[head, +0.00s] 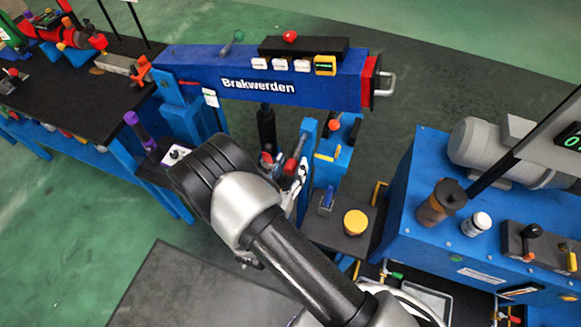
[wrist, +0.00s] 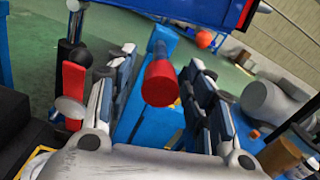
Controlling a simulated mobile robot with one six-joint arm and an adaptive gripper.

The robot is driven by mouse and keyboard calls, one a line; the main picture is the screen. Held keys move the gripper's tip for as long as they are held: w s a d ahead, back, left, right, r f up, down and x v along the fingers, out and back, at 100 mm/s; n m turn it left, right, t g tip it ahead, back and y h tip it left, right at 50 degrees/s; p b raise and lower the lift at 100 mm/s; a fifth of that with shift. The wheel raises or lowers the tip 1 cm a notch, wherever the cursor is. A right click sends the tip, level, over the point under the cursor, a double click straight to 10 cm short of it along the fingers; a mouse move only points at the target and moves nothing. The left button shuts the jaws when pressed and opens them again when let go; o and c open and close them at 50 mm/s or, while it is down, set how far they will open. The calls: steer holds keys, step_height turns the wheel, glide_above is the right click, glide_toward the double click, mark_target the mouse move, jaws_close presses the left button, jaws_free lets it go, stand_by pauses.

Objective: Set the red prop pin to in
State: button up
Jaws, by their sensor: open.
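The red prop pin (wrist: 161,83) shows in the wrist view as a red round knob with a greyish shaft behind it, against a blue post (wrist: 138,115). My gripper (wrist: 161,62) is open, with one finger on each side of the knob. A gap shows between the knob and each finger, so the jaws are not closed on it. In the head view a red part (head: 291,167) shows beside my gripper (head: 298,178), by the blue stand under the crane arm. My wrist hides part of this area, and how far the pin sits in its hole cannot be told.
A black post with a red handle (wrist: 73,76) stands left of my gripper. The blue boom marked Brakwerden (head: 258,87) lies above and behind. A yellow-topped knob (head: 355,222) and a blue cabinet with a grey motor (head: 490,145) stand to the right.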

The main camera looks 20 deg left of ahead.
steer(key=shift+c, duration=0.3)
jaws_close()
stand_by(0.3)
